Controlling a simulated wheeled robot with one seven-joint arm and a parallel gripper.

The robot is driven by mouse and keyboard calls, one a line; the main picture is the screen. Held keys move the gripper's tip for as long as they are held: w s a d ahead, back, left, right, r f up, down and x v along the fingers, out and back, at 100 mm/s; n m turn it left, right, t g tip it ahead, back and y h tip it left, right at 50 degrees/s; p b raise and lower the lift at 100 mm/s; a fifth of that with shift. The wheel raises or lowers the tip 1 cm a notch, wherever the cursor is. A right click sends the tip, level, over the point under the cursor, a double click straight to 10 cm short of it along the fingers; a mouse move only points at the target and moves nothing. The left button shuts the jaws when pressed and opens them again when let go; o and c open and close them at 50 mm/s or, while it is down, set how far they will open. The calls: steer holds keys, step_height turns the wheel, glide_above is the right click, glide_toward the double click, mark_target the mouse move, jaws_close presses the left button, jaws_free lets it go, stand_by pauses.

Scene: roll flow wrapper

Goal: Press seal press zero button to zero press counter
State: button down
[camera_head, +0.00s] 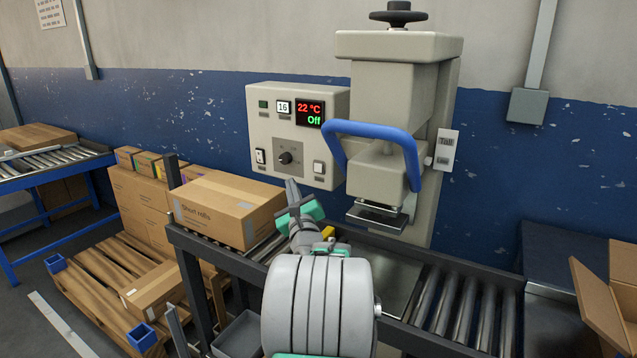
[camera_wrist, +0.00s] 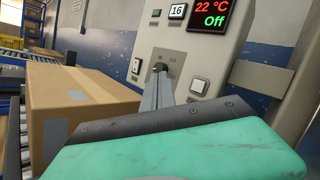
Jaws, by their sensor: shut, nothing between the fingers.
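The seal press (camera_head: 400,90) carries a beige control panel (camera_head: 262,135), also in the wrist view (camera_wrist: 185,50). Its counter (camera_head: 284,107) reads 16, also in the wrist view (camera_wrist: 177,11). A square white button (camera_head: 319,168) sits at the panel's lower right, also in the wrist view (camera_wrist: 200,86); its label is too small to read. My gripper (camera_head: 291,184) is shut and empty in front of the panel, below the black knob (camera_head: 285,158). In the wrist view its fingertips (camera_wrist: 159,76) overlap the knob, left of the white button. I cannot tell whether they touch the panel.
The display (camera_head: 310,113) reads 22 °C and Off. A rocker switch (camera_head: 260,157) is at the panel's left; a small green square (camera_head: 263,104) is above. The blue press handle (camera_head: 375,132) juts out at right. The "Short rolls" carton (camera_head: 225,205) stands close left of my gripper.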

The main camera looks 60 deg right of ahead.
mark_target(319, 168)
steer(key=shift+s+d+r+m+h, duration=0.1)
steer(key=shift+s+d+m+h, duration=0.25)
steer(key=shift+s+m+h, duration=0.05)
steer(key=shift+w+d+b, duration=0.2)
steer(key=shift+d+b, duration=0.15)
steer(key=shift+d, duration=1.85)
steer(key=shift+w+d+b, duration=0.2)
steer(key=shift+d+b, duration=0.15)
steer(key=shift+d, duration=1.85)
steer(key=shift+d, duration=0.1)
steer(key=shift+d, duration=0.3)
steer(key=shift+d, duration=0.1)
